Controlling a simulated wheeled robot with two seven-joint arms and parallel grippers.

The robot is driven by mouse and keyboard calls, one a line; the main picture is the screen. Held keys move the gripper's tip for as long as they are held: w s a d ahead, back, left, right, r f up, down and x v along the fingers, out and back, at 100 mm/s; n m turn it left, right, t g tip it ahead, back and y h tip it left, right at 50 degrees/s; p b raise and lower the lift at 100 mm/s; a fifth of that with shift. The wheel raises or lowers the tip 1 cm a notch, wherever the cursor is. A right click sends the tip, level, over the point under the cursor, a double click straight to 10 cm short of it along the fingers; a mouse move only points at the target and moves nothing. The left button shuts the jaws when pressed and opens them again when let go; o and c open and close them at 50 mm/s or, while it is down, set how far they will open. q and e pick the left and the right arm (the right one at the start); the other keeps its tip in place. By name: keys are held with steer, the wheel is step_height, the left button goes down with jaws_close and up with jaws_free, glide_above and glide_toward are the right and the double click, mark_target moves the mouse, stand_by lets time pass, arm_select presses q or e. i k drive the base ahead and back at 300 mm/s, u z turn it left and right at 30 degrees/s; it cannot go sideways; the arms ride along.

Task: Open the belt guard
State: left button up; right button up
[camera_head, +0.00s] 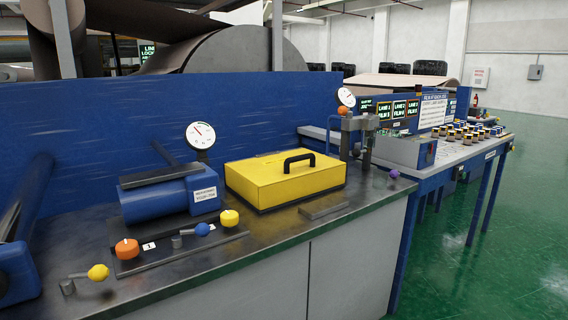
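The belt guard looks to be the yellow box-shaped cover (272,182) on the dark bench top, right of the blue motor. It lies flat and appears closed. A black handle (299,160) stands up on its top face. What is under the cover is hidden. Neither of my grippers shows in the head view.
A blue motor (172,196) with a gauge (200,136) stands left of the cover. In front are an orange knob (127,249), a yellow knob (229,218) and ball-ended levers. A grey clamp-like fixture (357,135) stands behind right. A flat bar (323,210) lies in front.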

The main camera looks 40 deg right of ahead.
mark_target(266, 180)
steer(key=z, duration=2.4)
steer(key=i, duration=2.4)
steer(key=u, duration=1.95)
